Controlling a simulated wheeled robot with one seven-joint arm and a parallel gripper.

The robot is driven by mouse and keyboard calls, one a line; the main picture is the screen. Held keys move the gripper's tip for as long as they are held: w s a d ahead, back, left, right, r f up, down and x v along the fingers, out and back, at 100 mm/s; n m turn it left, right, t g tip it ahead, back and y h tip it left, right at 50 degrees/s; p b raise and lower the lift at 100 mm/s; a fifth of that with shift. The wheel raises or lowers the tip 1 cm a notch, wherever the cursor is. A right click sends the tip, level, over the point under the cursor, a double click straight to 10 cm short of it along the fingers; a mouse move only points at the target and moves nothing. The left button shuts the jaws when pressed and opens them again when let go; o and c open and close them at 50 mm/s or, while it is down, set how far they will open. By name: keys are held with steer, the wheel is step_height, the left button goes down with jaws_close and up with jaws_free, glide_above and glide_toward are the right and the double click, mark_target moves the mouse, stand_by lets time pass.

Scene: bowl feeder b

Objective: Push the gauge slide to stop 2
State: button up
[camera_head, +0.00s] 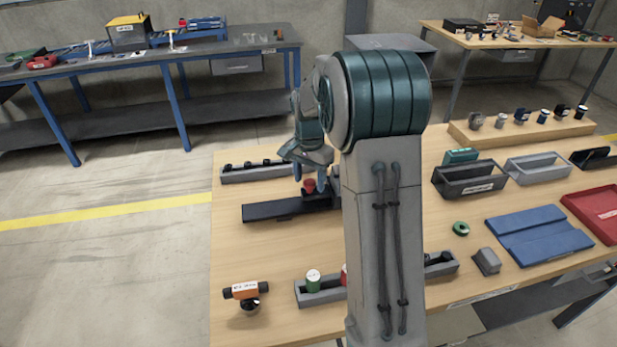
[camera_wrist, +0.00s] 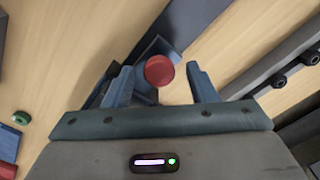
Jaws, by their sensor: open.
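The gauge slide's red knob (camera_head: 309,185) stands on a dark rail (camera_head: 268,210) on the wooden table. In the wrist view the red knob (camera_wrist: 160,70) shows between my two fingers, with a gap on both sides. My gripper (camera_head: 309,177) is open and points down at the knob; its fingers also show in the wrist view (camera_wrist: 160,76). The dark rail (camera_wrist: 170,32) runs diagonally beneath the knob there. My arm hides the rail's right end in the head view. No stop marks or numbers can be read.
A grey rack (camera_head: 250,176) with dark pegs lies behind the rail. Bare table (camera_head: 240,248) lies between the rail and these.

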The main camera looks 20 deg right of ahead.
steer(key=shift+r, duration=0.1)
step_height(320, 180, up, 14)
steer(key=shift+f+b, duration=0.2)
steer(key=shift+b, duration=0.25)
stand_by(0.3)
